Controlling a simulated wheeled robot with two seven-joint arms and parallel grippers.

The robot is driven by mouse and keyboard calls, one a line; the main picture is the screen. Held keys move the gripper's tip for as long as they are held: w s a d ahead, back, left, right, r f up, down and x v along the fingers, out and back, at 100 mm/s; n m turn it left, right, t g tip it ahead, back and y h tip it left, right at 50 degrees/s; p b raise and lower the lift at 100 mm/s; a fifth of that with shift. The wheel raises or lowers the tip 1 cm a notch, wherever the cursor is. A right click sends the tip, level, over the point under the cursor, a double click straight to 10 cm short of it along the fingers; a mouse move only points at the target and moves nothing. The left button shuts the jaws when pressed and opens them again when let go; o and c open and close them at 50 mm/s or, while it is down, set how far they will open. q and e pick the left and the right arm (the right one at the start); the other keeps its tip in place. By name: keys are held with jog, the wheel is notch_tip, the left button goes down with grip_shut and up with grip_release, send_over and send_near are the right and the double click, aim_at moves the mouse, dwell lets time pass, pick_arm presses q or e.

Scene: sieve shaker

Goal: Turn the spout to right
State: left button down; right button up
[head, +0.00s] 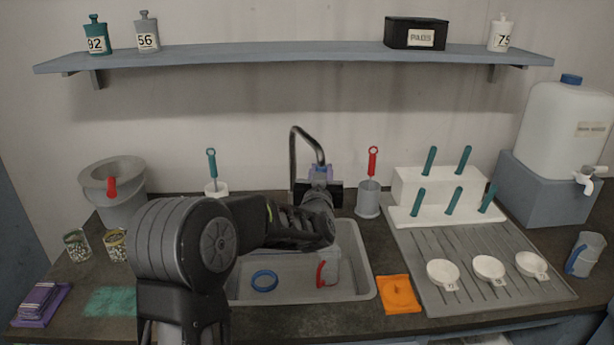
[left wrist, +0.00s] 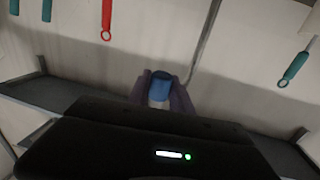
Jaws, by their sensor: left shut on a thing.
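The spout (head: 293,158) is a thin dark tube that rises behind the sink, arches over and comes down to the right and forward. My left gripper (head: 320,174) is shut on the low end of the spout, above the back of the sink. In the left wrist view, its purple-grey fingers (left wrist: 162,92) stand on both sides of a blue tip (left wrist: 161,84). The spout's tube (left wrist: 205,42) runs up from there in that view. The spout's base is partly hidden behind my gripper. My right gripper is not in view.
The sink (head: 367,290) holds a blue ring (head: 264,281) and a clear cup with a red handle (head: 320,274). A grey holder with a red brush (head: 368,200) stands close right of my gripper. A white holder with a teal brush (head: 212,170) stands left. A shelf (head: 300,59) runs above.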

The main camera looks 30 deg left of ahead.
pick_arm(q)
jog(key=w+d, duration=0.2)
jog(key=w, duration=0.1)
jog(key=shift+w, duration=0.1)
jog(key=shift+r, duration=0.15)
jog(key=c, duration=1.6)
grip_release()
jog(key=o, duration=0.5)
jog(key=shift+w, duration=0.15)
jog(key=shift+c, duration=0.2)
